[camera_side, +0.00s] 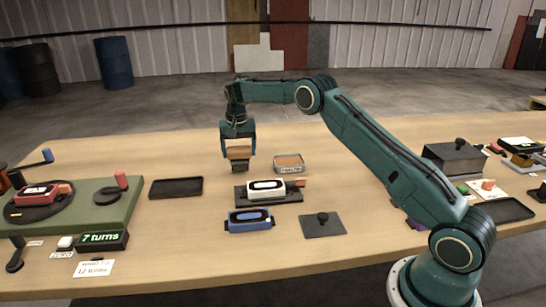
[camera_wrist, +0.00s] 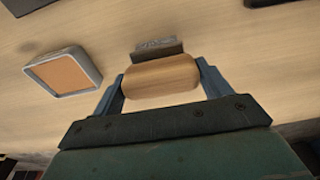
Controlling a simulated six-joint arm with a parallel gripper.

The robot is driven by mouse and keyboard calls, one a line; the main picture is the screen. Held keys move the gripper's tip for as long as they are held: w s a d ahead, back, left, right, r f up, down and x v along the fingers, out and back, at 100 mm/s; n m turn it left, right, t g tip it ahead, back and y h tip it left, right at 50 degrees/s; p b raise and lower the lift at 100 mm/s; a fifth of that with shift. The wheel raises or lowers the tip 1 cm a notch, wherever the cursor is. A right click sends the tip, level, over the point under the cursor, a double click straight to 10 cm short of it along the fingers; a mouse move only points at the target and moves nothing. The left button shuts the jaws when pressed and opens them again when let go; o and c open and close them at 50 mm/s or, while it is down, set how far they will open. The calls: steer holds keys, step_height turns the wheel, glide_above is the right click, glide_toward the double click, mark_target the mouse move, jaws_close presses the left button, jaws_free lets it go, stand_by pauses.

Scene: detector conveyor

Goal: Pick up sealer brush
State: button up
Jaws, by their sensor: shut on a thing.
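The sealer brush has a rounded wooden handle (camera_wrist: 162,76) and a grey lower part (camera_wrist: 158,49). My gripper (camera_side: 238,147) is shut on the handle, with one blue finger at each end of it in the wrist view. In the side view the brush (camera_side: 239,154) hangs below my gripper, its lower end pointing down. It appears to be above the table, left of a small grey tray with an orange-brown filling (camera_side: 289,162). That tray also shows at the left of the wrist view (camera_wrist: 97,70). I cannot tell the exact gap under the brush.
An empty black tray (camera_side: 176,188) lies left of the brush. A white device (camera_side: 266,185) on a dark plate, a blue device (camera_side: 249,221) and a dark plate with a knob (camera_side: 322,231) lie in front. A green board (camera_side: 112,207) with a turntable stands at left. The table behind is clear.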

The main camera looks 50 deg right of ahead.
steer(key=shift+r, duration=4.35)
steer(key=o, duration=0.3)
steer(key=shift+c, duration=0.7)
